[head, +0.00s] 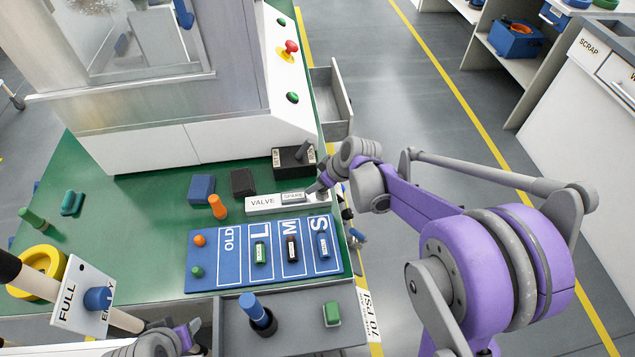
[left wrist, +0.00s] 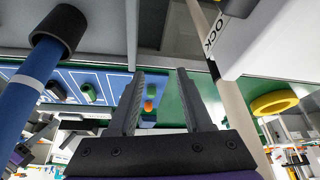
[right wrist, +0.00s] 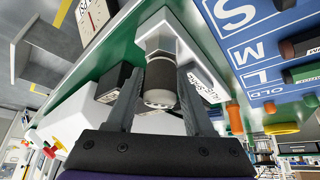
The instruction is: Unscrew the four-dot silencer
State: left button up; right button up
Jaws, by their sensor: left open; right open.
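A cylinder with a dark grey band and a pale, dotted end, likely the silencer (right wrist: 161,78), projects from the white valve block (right wrist: 178,38) in the right wrist view. I cannot count its dots. The valve block (head: 262,205) lies at the right of the green bench in the head view. My right gripper (right wrist: 160,74) is open, with one finger on each side of the cylinder; contact is unclear. In the head view my right gripper (head: 317,188) hides the cylinder. My left gripper (left wrist: 160,76) is open and empty, low at the front of the bench.
A blue mat (head: 213,272) marked OLD, L, M, S holds several small parts. An orange peg (head: 217,206), blue block (head: 201,189) and black blocks stand behind it. A blue-handled tool (head: 251,306) stands in front. A FULL/EMPTY sign (head: 83,294) is at left.

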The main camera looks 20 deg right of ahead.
jog(key=c, duration=0.8)
jog(key=shift+o, duration=0.2)
jog(key=n+g+y, duration=0.1)
jog(key=n, duration=0.2)
jog(key=n+g+y, duration=0.1)
jog(key=n, duration=0.2)
jog(key=shift+s+a, duration=0.2)
jog(key=n+g, duration=0.1)
jog(key=n, duration=0.2)
jog(key=s+n+g+y, duration=0.1)
jog(key=n+g, duration=0.1)
jog(key=n, duration=0.1)
jog(key=shift+a, duration=0.15)
jog(key=o, duration=0.8)
jog(key=shift+c, duration=0.2)
jog(key=m+t, duration=0.1)
jog(key=m, duration=0.1)
jog(key=m+t, duration=0.1)
jog(key=m, duration=0.2)
jog(key=shift+w+r+m+t+h, duration=0.1)
jog(key=shift+w+m+t+h, duration=0.2)
jog(key=shift+m+t+h, duration=0.1)
jog(key=m, duration=0.2)
jog(key=m+t+h, duration=0.1)
jog(key=m, duration=0.1)
jog(key=m+t+h, duration=0.1)
jog(key=m, duration=0.1)
jog(key=shift+w+d, duration=0.35)
jog(key=shift+w, duration=0.05)
